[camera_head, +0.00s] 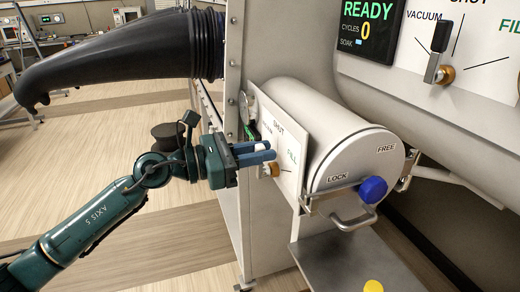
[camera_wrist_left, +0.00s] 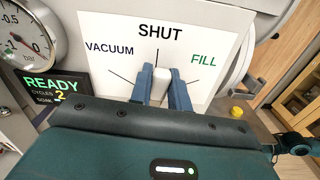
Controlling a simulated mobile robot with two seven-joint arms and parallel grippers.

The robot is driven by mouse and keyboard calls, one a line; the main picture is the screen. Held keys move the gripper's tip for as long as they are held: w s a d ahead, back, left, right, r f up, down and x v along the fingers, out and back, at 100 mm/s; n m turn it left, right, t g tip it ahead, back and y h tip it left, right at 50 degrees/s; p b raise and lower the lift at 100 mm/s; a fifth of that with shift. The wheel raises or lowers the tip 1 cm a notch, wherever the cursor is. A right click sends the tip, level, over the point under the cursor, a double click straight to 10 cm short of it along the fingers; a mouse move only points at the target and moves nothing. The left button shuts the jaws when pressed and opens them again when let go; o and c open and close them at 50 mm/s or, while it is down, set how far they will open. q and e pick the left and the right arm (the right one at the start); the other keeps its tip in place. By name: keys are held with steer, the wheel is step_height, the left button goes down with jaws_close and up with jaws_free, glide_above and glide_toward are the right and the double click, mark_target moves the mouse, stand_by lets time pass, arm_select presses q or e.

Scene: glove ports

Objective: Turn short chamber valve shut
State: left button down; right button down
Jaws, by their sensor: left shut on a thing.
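The short chamber valve's pale lever (camera_wrist_left: 161,84) shows between the blue fingers in the left wrist view. The valve's brass hub (camera_head: 272,169) shows in the head view beside the fingertips. My left gripper (camera_head: 270,152) is shut on the lever, in front of the white valve plate (camera_head: 290,182). The plate reads VACUUM at left, SHUT at top and FILL at right in the wrist view (camera_wrist_left: 158,31). The lever appears roughly in line with the SHUT mark, but the fingers hide part of it.
The short cylindrical chamber (camera_head: 325,125) has a door with a blue knob (camera_head: 373,189) and a handle. A black glove sleeve (camera_head: 130,52) juts out above my left arm. A larger chamber's valve (camera_head: 438,58) stands at upper right. A gauge (camera_wrist_left: 25,38) and READY display are beside the plate.

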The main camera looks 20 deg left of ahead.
arm_select(q)
steer(key=shift+w+a+n, duration=0.1)
steer(key=shift+w+n, duration=0.1)
steer(key=shift+n, duration=0.3)
arm_select(e)
steer(key=shift+r, duration=0.15)
steer(key=shift+s, duration=0.1)
arm_select(q)
steer(key=c, duration=1.3)
jaws_free()
steer(key=shift+b+v, duration=2.45)
steer(key=shift+v, duration=4.2)
arm_select(e)
steer(key=shift+s+d+f+m+t, duration=0.15)
steer(key=shift+d+f+m+t, duration=0.15)
steer(key=shift+f+t, duration=0.35)
